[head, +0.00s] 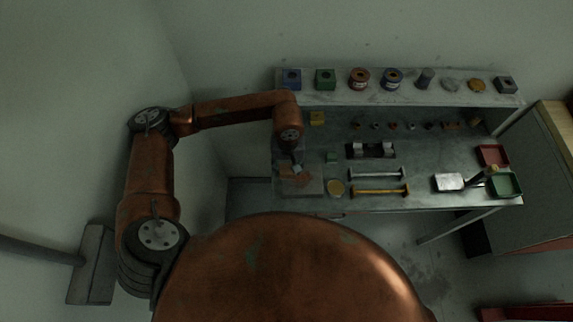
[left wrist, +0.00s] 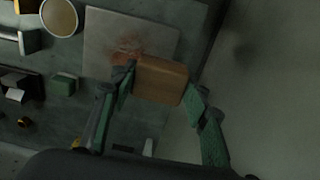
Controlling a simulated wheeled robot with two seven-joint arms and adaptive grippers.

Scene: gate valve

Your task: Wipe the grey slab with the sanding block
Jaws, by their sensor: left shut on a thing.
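The grey slab (left wrist: 112,32) lies flat on the bench under my left gripper, near the bench's left end. It also shows in the head view (head: 313,188), partly covered by the gripper and block. A rust-brown smear (left wrist: 128,50) marks the slab beside the block. The sanding block (left wrist: 163,82) is a tan-brown rectangular piece between the green-padded fingers of my left gripper (left wrist: 158,86). That gripper is shut on it, over the slab's near edge. I cannot tell whether the block touches the slab. My right gripper is not in view.
A round yellowish dish (head: 336,188) lies right of the slab, with a green block (head: 331,157) behind it. Two bar-shaped tools, one silver (head: 376,174) and one yellow (head: 379,191), lie farther right. Red (head: 493,155) and green (head: 505,184) trays sit at the right end.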

